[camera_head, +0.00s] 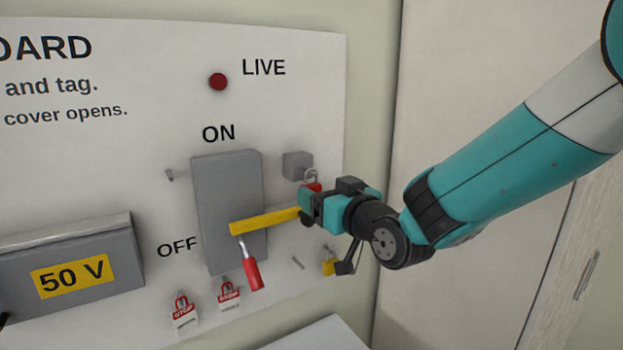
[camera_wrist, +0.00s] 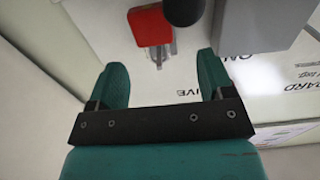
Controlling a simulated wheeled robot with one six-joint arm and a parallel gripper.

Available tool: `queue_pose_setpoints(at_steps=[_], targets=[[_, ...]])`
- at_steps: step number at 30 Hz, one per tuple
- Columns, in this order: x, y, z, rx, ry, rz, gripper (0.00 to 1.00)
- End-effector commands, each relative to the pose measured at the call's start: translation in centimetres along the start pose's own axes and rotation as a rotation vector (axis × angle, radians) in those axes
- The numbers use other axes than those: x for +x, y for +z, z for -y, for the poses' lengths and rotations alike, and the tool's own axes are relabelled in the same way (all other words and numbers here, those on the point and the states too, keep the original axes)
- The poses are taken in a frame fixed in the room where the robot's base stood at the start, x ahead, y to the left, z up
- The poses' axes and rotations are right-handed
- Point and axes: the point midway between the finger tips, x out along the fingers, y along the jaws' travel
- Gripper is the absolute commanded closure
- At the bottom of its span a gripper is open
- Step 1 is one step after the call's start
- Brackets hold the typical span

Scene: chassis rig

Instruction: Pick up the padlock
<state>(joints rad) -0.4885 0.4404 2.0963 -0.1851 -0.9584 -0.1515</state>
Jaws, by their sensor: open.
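A red padlock (camera_head: 312,187) with a grey shackle on top hangs on the board, just behind my gripper (camera_head: 308,207) in the head view. In the wrist view the padlock's red body (camera_wrist: 149,27) shows at the top, with its shackle pointing into the space between the fingertips. My gripper (camera_wrist: 163,72) is open, with its two teal fingers spread apart and nothing held between them. I cannot tell how deep the padlock lies relative to the fingertips. In the head view my gripper and wrist hide the padlock's lower part.
A grey switch box (camera_head: 222,180) with a yellow lever (camera_head: 262,222) stands left of my gripper. A red-handled hasp (camera_head: 253,274) hangs below the lever. A grey block (camera_head: 297,165) juts out above.

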Motion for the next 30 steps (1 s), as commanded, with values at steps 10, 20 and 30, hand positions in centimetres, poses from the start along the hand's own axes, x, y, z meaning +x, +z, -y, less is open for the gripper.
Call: queue_pose_setpoints(at_steps=[10, 20, 30], targets=[[2.9, -0.7, -0.3, 0.0, 0.0, 0.003, 0.26], [5.9, -0.3, -0.5, -0.001, 0.001, 0.001, 0.26], [5.9, -0.2, -0.5, -0.001, 0.0, 0.001, 0.6]])
